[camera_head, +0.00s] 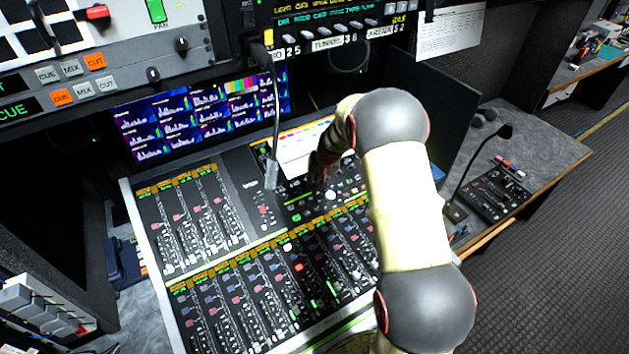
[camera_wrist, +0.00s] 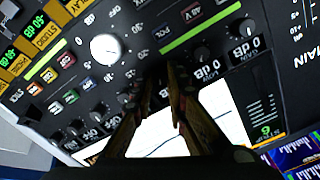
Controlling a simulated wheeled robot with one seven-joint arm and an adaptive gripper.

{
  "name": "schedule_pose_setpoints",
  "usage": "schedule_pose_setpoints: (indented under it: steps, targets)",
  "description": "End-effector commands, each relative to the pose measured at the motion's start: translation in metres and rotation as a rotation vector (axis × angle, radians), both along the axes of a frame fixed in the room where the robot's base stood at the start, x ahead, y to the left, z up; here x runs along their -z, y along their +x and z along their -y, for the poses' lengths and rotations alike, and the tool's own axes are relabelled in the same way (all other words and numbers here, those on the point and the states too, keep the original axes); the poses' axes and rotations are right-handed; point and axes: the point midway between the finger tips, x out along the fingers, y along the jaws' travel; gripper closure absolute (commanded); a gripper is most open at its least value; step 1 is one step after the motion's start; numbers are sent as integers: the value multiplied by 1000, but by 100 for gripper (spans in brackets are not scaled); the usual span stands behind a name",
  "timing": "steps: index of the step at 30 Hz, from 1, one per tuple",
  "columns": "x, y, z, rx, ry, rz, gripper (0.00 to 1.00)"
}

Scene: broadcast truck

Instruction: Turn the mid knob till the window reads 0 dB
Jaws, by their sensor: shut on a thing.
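My gripper (camera_wrist: 168,75) is nearly shut in the wrist view, its fingertips together at the panel. The small knob between them is hidden by the fingers, so I cannot see its pointer. A lower window (camera_wrist: 207,72) and one farther right (camera_wrist: 243,48), which seems to read 0 dB, stand nearby. In the head view my gripper (camera_head: 318,170) is down at the upper middle of the mixing console (camera_head: 250,252).
A large white knob (camera_wrist: 105,47), small dark knobs and lit buttons crowd the panel left of my fingers. In the head view a gooseneck microphone (camera_head: 272,140) stands left of my gripper; faders fill the console below.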

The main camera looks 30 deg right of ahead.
Motion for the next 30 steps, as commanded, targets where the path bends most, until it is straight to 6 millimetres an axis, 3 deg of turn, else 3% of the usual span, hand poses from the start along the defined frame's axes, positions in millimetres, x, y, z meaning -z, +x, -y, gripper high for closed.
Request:
schedule_pose_setpoints:
  steps: [8,9,18,30]
  targets:
    - [0,0,0,0,0,1,100]
    - [0,0,0,0,0,1,84]
    - [0,0,0,-1,0,0,67]
    - [-7,-2,0,-1,-1,1,67]
